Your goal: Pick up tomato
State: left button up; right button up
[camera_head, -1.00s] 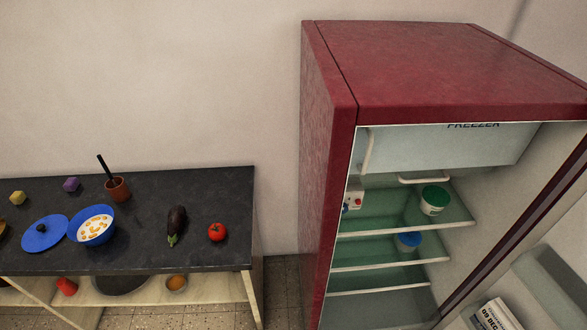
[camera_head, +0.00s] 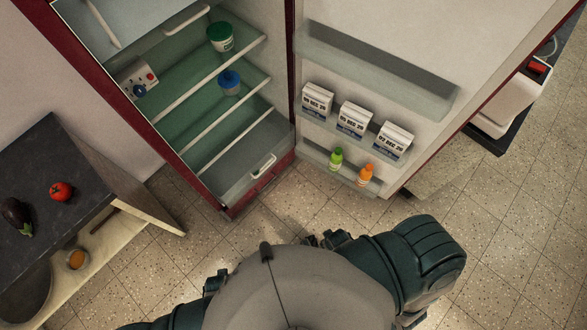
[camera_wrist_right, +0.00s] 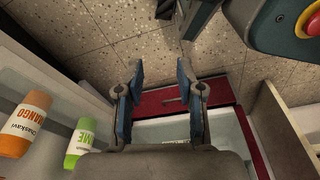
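The red tomato (camera_head: 61,191) sits on the dark countertop (camera_head: 45,150) at the left of the head view, near the counter's right edge. A dark eggplant (camera_head: 16,214) lies to its left. My right gripper (camera_wrist_right: 162,75) shows in the right wrist view with its two fingers spread apart and nothing between them. It is over the floor close to the open fridge, well away from the tomato. My left gripper is not visible in either current view.
The open fridge (camera_head: 190,80) stands at the centre, its door (camera_head: 375,60) swung right with cartons and bottles on its shelves. A lower wooden shelf (camera_head: 110,235) under the counter holds a small bowl (camera_head: 77,259). Tiled floor lies between fridge and counter.

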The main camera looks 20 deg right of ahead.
aim_at(61, 192)
jog(key=l+z, duration=0.1)
jog(key=u, duration=1.65)
jog(key=i+j, duration=0.25)
jog(key=i+j+z, duration=0.4)
jog(key=j, duration=0.2)
jog(key=i+j+z, duration=0.2)
jog(key=j, duration=0.15)
jog(key=i+j+z, duration=0.2)
jog(key=j, duration=0.2)
jog(key=k, duration=0.1)
